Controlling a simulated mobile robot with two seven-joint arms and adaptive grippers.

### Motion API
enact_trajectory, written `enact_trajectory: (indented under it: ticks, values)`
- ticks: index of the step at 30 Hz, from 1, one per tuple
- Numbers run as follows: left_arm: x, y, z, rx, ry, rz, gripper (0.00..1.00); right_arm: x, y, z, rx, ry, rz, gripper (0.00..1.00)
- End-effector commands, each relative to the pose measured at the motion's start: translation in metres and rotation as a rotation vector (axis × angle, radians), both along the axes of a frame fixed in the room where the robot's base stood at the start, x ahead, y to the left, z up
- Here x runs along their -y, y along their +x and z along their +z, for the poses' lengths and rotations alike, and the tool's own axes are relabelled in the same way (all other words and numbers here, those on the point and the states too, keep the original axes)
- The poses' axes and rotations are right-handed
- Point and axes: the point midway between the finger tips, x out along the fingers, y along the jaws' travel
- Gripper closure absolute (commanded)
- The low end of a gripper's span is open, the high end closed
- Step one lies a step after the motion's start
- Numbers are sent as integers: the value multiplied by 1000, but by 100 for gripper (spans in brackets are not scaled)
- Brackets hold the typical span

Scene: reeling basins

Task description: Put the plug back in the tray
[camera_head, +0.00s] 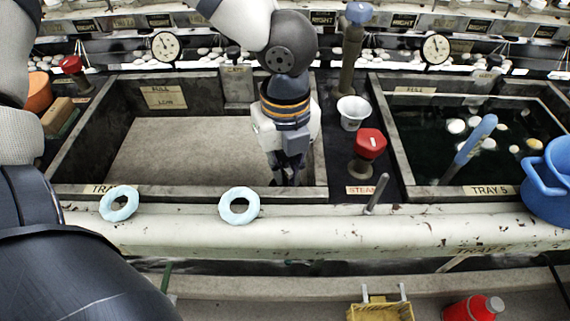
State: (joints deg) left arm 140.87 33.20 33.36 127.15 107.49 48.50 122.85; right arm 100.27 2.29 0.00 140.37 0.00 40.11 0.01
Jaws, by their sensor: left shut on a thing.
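The left tray (55,168) is a dark-walled basin with a dry, bare grey floor and labels reading FULL and LOW on its back wall. My left gripper (286,180) points down inside its right end, close to the right wall. It is shut on a small dark thing, which I take to be the plug; the fingers hide most of it. I cannot tell whether it touches the tray floor. My right gripper is not in view.
A red STEAM valve (370,144) and a white cup (352,112) stand right of the tray. Tray 5 (435,190) holds dark water, cocoons and a blue-handled tool. A blue jug (548,185) stands far right. Two pale blue rings (240,206) lie on the front rail (330,232).

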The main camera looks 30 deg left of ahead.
Motion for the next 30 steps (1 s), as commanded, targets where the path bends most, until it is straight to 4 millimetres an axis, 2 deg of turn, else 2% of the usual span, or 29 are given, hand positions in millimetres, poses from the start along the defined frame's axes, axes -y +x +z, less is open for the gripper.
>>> enact_trajectory:
  ticks: [1, 2, 3, 5, 13, 16, 24, 30]
  values:
    - [0, 0, -1, 0, 0, 0, 100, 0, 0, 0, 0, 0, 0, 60]
    - [0, 0, -1, 1, -1, 0, 86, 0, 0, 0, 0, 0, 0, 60]
    - [0, 0, -1, 1, -1, 0, 77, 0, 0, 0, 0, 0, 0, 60]
    - [0, 0, 0, 1, -1, 0, 66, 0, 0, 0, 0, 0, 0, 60]
    - [0, 0, 0, 0, 0, 0, 66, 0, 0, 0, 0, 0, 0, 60]
    - [0, 1, 9, 4, 1, -1, 66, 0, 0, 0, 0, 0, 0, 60]
    - [0, 2, 80, 8, -2, 0, 66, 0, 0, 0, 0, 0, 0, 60]
    - [0, 1, 114, 4, 0, -1, 66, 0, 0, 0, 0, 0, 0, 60]
